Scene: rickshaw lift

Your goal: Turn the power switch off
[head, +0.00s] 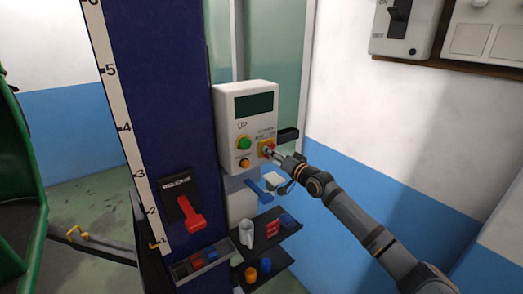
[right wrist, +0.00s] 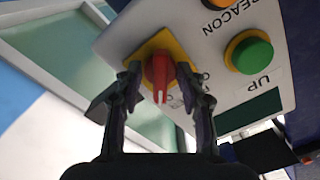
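The power switch is a red rotary knob (right wrist: 160,72) on a yellow plate. It sits at the lower right of a white control box (head: 228,105), which hangs on the blue column. My right gripper (head: 270,152) reaches it from the right and partly hides it in the head view. In the right wrist view its two fingers (right wrist: 158,78) stand on either side of the knob, apart, with a small gap seeming to show on each side. The knob's slot points toward my gripper's palm. The small lettering beside it is partly hidden. My left gripper is not in view.
The box also has a dark display (head: 254,104), a green UP button (head: 244,143) and an orange beacon button (head: 244,163). A red lever (head: 190,212) is on the blue column (head: 150,100). Below are shelves with a white jug (head: 246,234). A wall switch (head: 398,18) is upper right.

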